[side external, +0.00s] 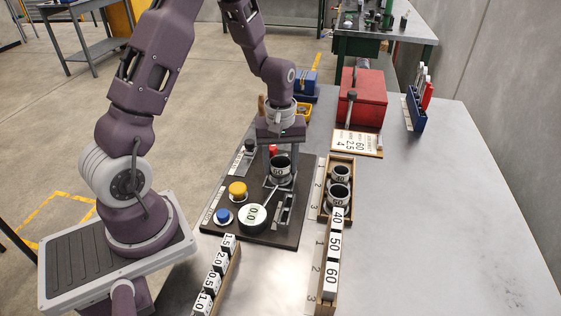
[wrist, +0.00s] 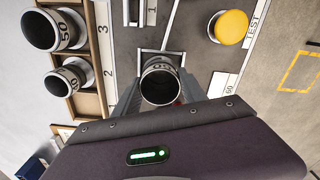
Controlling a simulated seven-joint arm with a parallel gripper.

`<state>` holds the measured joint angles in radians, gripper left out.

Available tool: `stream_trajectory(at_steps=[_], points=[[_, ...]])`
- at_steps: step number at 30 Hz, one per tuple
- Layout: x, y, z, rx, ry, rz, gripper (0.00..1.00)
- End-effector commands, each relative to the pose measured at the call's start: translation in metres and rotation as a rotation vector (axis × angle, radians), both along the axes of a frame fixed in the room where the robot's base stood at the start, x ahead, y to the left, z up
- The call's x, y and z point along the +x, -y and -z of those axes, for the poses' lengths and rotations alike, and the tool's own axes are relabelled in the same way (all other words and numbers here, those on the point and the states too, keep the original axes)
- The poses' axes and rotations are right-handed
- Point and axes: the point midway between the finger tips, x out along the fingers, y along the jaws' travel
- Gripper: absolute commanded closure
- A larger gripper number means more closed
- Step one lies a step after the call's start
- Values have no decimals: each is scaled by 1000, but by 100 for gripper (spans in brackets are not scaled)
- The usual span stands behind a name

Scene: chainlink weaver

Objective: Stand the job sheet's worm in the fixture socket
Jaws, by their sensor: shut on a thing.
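The worm, a dark hollow cylinder with a pale number band that looks like 60 (side external: 280,170), stands upright between the fingers of my gripper (side external: 284,178). In the wrist view my gripper (wrist: 160,92) is shut on the worm (wrist: 161,84), its open top facing the camera. The worm is over the dark fixture plate (side external: 218,243), at a pale square outline. The socket is mostly hidden, and I cannot tell whether the worm's foot is seated or just above it. The job sheet (side external: 357,142) lies behind, showing 60, 2.5 and 4.
A wooden rack (side external: 325,215) holds two more cylinders; slot 1 looks empty in the wrist view. The plate carries a yellow button (side external: 238,189), a blue button (side external: 223,215) and a round gauge reading 0.0 (side external: 253,217). Numbered blocks (side external: 334,244) stand in front.

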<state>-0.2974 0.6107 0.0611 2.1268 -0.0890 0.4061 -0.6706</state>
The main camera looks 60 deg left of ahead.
Motion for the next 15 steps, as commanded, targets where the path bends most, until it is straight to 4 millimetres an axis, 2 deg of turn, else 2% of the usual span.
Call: stream_trajectory(at_steps=[1,4,5,12,15], points=[[0,0,0,0,0,0,47],[0,0,0,0,0,0,28],[0,0,0,0,0,0,26],[0,0,0,0,0,1,26],[1,0,-8,1,2,1,26]])
